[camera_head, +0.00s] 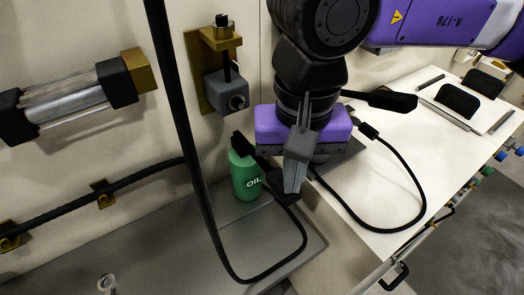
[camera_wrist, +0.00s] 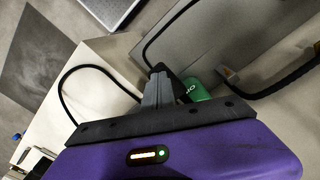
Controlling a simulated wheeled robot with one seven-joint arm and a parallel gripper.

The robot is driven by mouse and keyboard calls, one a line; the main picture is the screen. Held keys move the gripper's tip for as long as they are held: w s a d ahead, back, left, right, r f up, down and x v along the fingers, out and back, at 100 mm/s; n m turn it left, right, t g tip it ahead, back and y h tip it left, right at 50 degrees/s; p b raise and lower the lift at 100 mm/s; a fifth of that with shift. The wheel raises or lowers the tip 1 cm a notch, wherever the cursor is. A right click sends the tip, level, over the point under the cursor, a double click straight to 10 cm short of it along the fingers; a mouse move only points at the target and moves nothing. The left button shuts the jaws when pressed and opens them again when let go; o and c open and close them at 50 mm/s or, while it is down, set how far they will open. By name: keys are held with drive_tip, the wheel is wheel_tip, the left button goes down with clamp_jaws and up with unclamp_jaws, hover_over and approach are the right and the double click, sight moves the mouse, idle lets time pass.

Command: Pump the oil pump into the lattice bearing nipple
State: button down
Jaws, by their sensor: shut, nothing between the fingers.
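The green oil pump (camera_head: 246,178), marked OIL, stands upright on the grey ledge below the wall, with a black head and a black bar reaching right from its top. In the wrist view the oil pump (camera_wrist: 196,90) is partly hidden behind my fingers. My gripper (camera_head: 292,190) points down just right of the pump; its grey fingers are shut and empty, overlapping the black bar. Whether they touch it, I cannot tell. A grey block with a round fitting (camera_head: 238,102) sits on a brass wall plate above the pump. I cannot tell whether it is the lattice bearing nipple.
A black hose (camera_head: 186,125) hangs in front of the wall and loops low across the ledge. A clear cylinder (camera_head: 70,100) with brass and black ends is on the left wall. A white worktop (camera_head: 385,165) with a black cable lies right. The ledge's front left is mostly clear.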

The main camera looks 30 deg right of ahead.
drive_tip(key=shift+f, duration=0.25)
wheel_tip(320, 180, down, 4)
drive_tip(key=b, duration=0.4)
drive_tip(key=shift+s+r+b, duration=0.1)
drive_tip(key=shift+s+b, duration=0.05)
drive_tip(key=shift+b, duration=0.25)
drive_tip(key=w+r+p, duration=0.3)
drive_tip(key=r+p, duration=0.3)
drive_tip(key=r, duration=0.5)
idle(1.1)
idle(0.4)
drive_tip(key=s+f+b, duration=0.1)
drive_tip(key=f+b, duration=0.1)
drive_tip(key=s+f+b, duration=0.1)
drive_tip(key=f+b, duration=0.1)
drive_tip(key=s+f+b, duration=0.1)
drive_tip(key=f+b, duration=0.2)
idle(0.4)
wheel_tip(320, 180, down, 4)
drive_tip(key=b, duration=0.4)
wheel_tip(320, 180, up, 11)
drive_tip(key=w+p, duration=0.3)
drive_tip(key=p, duration=0.3)
idle(1.5)
